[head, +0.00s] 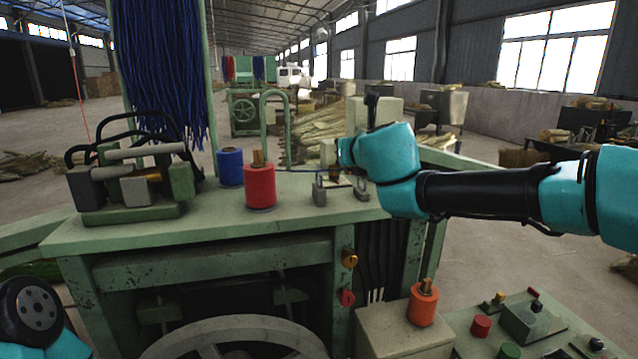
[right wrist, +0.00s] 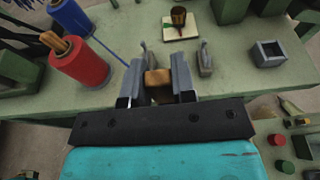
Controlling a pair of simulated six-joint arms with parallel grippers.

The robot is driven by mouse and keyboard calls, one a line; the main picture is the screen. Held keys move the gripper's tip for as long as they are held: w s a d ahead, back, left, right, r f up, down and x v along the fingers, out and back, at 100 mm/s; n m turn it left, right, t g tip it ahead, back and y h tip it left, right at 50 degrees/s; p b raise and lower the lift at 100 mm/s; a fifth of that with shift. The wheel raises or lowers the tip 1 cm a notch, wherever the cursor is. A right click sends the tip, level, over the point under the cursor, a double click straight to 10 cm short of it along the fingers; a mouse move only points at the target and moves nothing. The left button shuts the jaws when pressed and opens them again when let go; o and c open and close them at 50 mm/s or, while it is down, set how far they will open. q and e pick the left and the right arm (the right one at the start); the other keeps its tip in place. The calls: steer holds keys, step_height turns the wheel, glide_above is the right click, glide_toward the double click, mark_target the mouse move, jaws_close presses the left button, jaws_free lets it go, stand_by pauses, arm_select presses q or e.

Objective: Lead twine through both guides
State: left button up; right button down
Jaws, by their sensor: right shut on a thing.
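A blue twine (right wrist: 108,50) runs from the blue spool (head: 231,168) to my right gripper (right wrist: 157,72). The right gripper is shut on a small tan block (right wrist: 158,78), where the twine's visible line ends. In the head view the wrist hides the fingertips. The two grey guides stand on the green bench: the left guide (head: 319,191) and the right guide (head: 361,189). In the right wrist view the left guide (right wrist: 145,48) is just beyond the fingers, and the right guide (right wrist: 205,60) is apart from them. I cannot tell whether the twine lies in a guide. My left gripper is out of view.
A red spool (head: 260,187) stands beside the blue one. A green clamp-like device (head: 130,188) fills the bench's left end. An orange spool (head: 422,305) is lower right.

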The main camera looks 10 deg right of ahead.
steer(key=shift+w+d, duration=0.35)
steer(key=shift+w, duration=0.55)
steer(key=shift+w+d, duration=0.4)
steer(key=shift+w, duration=0.55)
steer(key=shift+w+d, duration=0.35)
steer(key=shift+w, duration=0.55)
steer(key=shift+f, duration=0.1)
step_height(320, 180, down, 2)
steer(key=shift+f, duration=0.1)
steer(key=shift+d, duration=0.1)
